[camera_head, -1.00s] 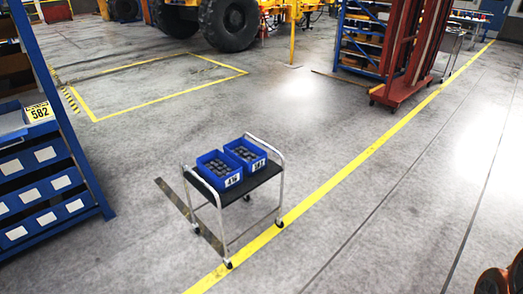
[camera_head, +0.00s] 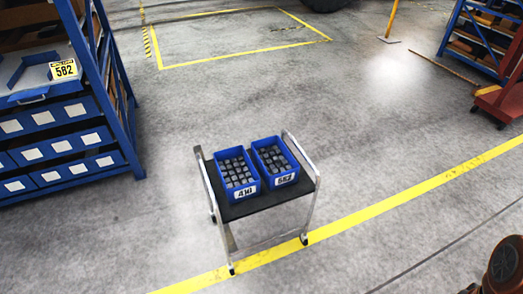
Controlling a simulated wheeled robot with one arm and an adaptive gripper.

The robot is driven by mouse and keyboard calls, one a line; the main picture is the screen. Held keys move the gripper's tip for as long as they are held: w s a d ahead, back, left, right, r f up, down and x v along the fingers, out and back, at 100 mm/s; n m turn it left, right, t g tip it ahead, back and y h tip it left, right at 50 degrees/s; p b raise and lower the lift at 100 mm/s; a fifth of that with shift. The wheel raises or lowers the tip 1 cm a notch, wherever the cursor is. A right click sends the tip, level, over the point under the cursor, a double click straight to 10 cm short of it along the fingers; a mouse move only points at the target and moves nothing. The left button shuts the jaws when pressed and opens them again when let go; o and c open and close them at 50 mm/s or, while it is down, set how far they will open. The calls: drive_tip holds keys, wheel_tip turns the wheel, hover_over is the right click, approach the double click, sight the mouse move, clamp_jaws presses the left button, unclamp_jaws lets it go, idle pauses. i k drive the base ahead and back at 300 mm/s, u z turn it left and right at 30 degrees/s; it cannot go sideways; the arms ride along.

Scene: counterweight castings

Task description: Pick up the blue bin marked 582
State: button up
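The blue bin marked 582 (camera_head: 275,163) sits on the right half of a small cart's black top (camera_head: 262,207). It is filled with dark grey castings, and its white label faces me. A similar blue bin marked 416 (camera_head: 233,174), also full of castings, stands close beside it on the left. A yellow 582 sign (camera_head: 64,69) is on the blue shelving at the left, by an empty-looking blue tray (camera_head: 38,78). My gripper is not clearly visible; only a dark and orange-brown part shows at the lower right corner.
The cart has silver handles and wheels and stands by a yellow floor line (camera_head: 410,190). Blue shelving (camera_head: 105,100) with labelled bins is at the left. Floor around the cart is clear.

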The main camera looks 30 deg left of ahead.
sight(278, 168)
drive_tip(key=u, duration=0.75)
drive_tip(key=i, duration=0.95)
drive_tip(key=u, duration=1.25)
drive_tip(key=i, duration=0.4)
drive_tip(key=u, duration=0.35)
